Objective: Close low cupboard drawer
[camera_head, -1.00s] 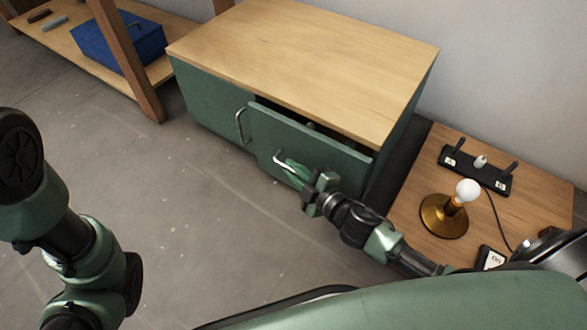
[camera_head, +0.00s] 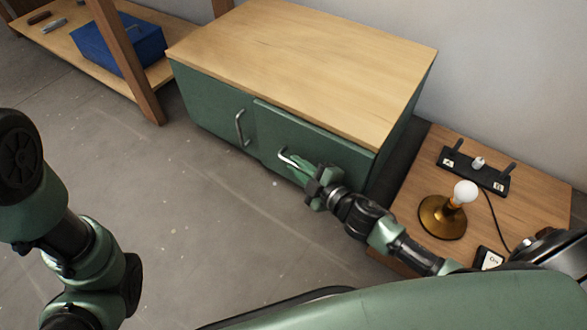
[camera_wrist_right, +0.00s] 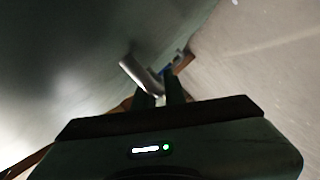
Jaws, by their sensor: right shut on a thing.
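The low green cupboard (camera_head: 210,100) with a light wood top stands at the upper middle in the head view. Its right-hand drawer front (camera_head: 320,150) sits nearly flush with the body, with only a thin dark line below the top. My right gripper (camera_head: 293,163) is shut on the drawer's metal handle (camera_head: 285,154). In the right wrist view, the handle (camera_wrist_right: 140,73) runs down between the two fingers of the gripper (camera_wrist_right: 160,88). My left arm shows at the left, but its gripper is not in view.
A wooden side table (camera_head: 530,212) stands right of the cupboard. It holds a brass lamp base with a white bulb (camera_head: 465,192), a dark fixture (camera_head: 474,172) and a cable. A blue toolbox (camera_head: 120,45) rests on a shelf at upper left. The grey floor in front is clear.

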